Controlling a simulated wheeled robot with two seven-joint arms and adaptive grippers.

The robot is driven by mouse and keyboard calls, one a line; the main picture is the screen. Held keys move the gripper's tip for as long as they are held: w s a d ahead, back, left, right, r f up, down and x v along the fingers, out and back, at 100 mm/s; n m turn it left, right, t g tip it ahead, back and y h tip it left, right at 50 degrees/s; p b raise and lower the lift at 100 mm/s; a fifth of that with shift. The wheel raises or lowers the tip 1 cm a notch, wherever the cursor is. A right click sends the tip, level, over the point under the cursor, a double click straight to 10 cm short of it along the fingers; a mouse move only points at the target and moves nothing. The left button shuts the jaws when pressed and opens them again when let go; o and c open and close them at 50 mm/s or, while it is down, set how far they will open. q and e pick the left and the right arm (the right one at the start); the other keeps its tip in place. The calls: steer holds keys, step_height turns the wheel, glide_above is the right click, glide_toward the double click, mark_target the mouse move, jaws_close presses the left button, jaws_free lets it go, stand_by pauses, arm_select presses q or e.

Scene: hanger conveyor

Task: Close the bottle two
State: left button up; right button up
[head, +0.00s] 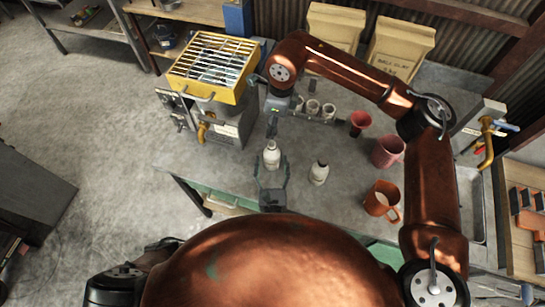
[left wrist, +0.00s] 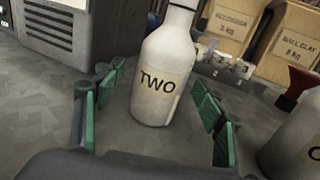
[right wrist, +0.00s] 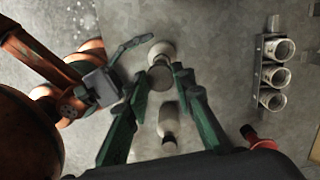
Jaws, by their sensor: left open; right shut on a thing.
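Bottle two (head: 272,157) is a white bottle standing upright on the grey table; its label TWO shows in the left wrist view (left wrist: 158,85). My left gripper (head: 271,168) is open, with its fingers on either side of the bottle; gaps show between pads and bottle in the left wrist view. My right gripper (head: 272,128) is above the bottle's neck, shut on a small round thing (right wrist: 160,78), probably a stopper. It lines up roughly over the bottle in the right wrist view. Whether it touches the neck I cannot tell.
A second white bottle (head: 319,173) stands to the right. A yellow-topped grill unit (head: 212,68) stands back left.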

arm_select(q)
steer(key=shift+w, duration=1.05)
arm_select(e)
steer(key=shift+s, duration=0.1)
arm_select(q)
steer(key=shift+w, duration=0.15)
jaws_close()
arm_select(e)
steer(key=shift+f, duration=2.45)
